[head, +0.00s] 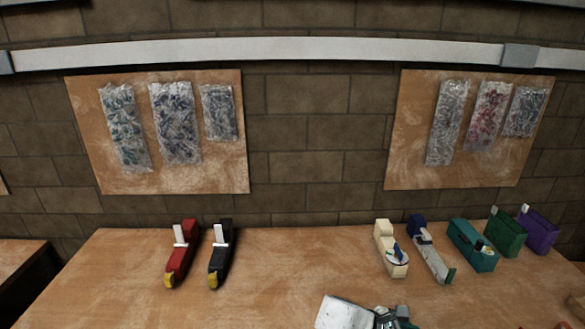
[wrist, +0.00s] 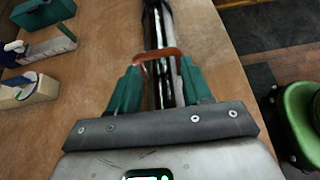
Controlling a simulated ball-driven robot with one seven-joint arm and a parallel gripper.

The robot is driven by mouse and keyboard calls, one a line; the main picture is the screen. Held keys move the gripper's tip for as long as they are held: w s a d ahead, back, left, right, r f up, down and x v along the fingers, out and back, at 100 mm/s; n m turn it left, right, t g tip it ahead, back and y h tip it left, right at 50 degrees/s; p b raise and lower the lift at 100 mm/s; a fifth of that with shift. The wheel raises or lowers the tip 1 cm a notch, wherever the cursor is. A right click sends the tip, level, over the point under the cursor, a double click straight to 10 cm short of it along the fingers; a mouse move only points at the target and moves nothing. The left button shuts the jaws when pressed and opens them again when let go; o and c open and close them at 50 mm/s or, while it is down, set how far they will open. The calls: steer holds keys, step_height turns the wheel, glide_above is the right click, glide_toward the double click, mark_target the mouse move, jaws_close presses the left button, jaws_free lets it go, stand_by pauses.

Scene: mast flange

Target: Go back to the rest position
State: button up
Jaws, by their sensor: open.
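My gripper (wrist: 160,66) shows in the wrist view with its two teal fingers spread apart. A long dark, shiny thing (wrist: 159,25) with a reddish-brown band shows between and beyond the fingers; I cannot tell whether it touches them. In the head view my gripper (head: 398,317) is low at the bottom edge, right of centre, over the near part of the wooden table (head: 310,265). Its pale housing shows there, and the rest is cut off by the frame.
Red (head: 180,255) and black (head: 221,255) items stand on the table at left. At right stand cream (head: 386,236), blue-and-white (head: 430,255), teal (head: 470,240), green (head: 503,238) and purple (head: 538,230) items. The table's middle is clear. Bagged parts hang on two wall boards (head: 220,182) (head: 405,180).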

steer(key=s+a+f+y, duration=0.2)
steer(key=a, duration=0.2)
steer(key=s+a+f+m+y+b, duration=0.1)
steer(key=s+a+f+y, duration=0.1)
steer(key=a, duration=0.3)
steer(key=s+a+f+m+y, duration=0.1)
steer(key=s+a+f+y, duration=0.1)
steer(key=a, duration=0.3)
steer(key=shift+s+f, duration=0.7)
steer(key=shift+f, duration=0.2)
steer(key=s+a+m+y, duration=0.1)
steer(key=s, duration=0.1)
steer(key=s+a+f+m+y+b, duration=0.1)
steer(key=s+a+y, duration=0.1)
steer(key=s+a+f+m+y, duration=0.1)
steer(key=s+m, duration=0.1)
steer(key=shift+s+a+f+y+b, duration=0.2)
steer(key=shift+s+a+y+b, duration=0.1)
steer(key=shift+s, duration=0.1)
steer(key=s+d+m+t+y+b, duration=0.1)
steer(key=s+d+m+b, duration=0.1)
steer(key=s+d+m, duration=1)
steer(key=s+d+r, duration=0.1)
steer(key=s+d, duration=0.5)
steer(key=s, duration=0.1)
steer(key=shift+s+d+m, duration=0.3)
steer(key=shift+s+d, duration=0.05)
steer(key=shift+d, duration=0.05)
